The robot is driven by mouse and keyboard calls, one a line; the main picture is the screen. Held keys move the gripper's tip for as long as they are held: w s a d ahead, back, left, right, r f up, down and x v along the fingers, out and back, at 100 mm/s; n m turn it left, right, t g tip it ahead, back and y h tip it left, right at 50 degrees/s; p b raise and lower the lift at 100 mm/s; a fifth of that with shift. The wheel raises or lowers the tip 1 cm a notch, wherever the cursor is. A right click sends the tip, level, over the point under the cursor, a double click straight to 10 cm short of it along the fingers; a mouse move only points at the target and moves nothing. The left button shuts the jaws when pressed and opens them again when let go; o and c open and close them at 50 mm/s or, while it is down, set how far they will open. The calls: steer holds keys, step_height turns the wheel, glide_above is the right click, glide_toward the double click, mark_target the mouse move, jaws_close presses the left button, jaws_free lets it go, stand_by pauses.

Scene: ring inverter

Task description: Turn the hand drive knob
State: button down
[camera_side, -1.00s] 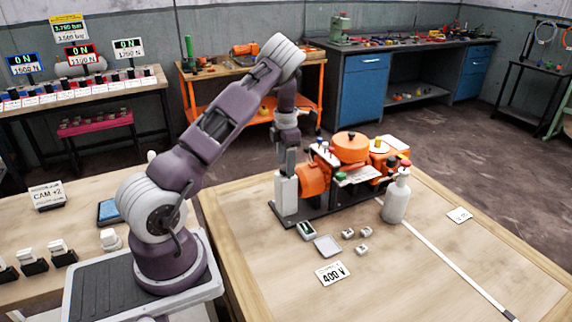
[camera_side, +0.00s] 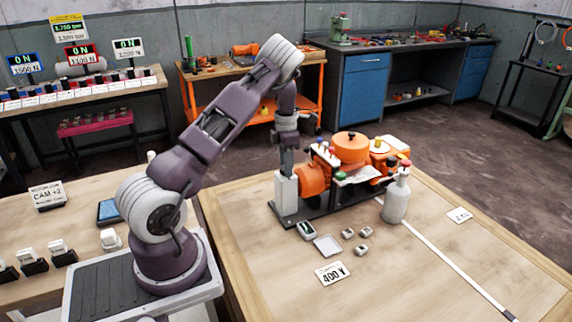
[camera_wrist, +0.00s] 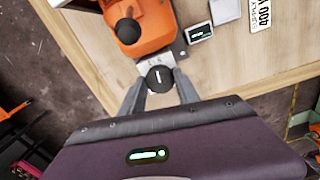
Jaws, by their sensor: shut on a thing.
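The hand drive knob (camera_wrist: 159,78) is a round black knob with a white line on its top. It sits on a pale upright block (camera_side: 286,191) at the left end of the orange machine (camera_side: 313,180). My gripper (camera_wrist: 160,82) points down over it, with a grey finger on each side, shut on the knob. In the side view my gripper (camera_side: 287,168) is just above the pale block, and the knob is mostly hidden there by the fingers.
The orange machine, with a black ball-shaped top (camera_wrist: 127,31), stands close beside the knob. The front of the table is mostly clear.

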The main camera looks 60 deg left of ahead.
steer(key=m, duration=0.4)
steer(key=shift+r, duration=0.1)
steer(key=m, duration=0.4)
steer(key=shift+m, duration=0.4)
steer(key=m, duration=0.3)
steer(key=shift+m, duration=2.4)
steer(key=c, duration=0.9)
jaws_free()
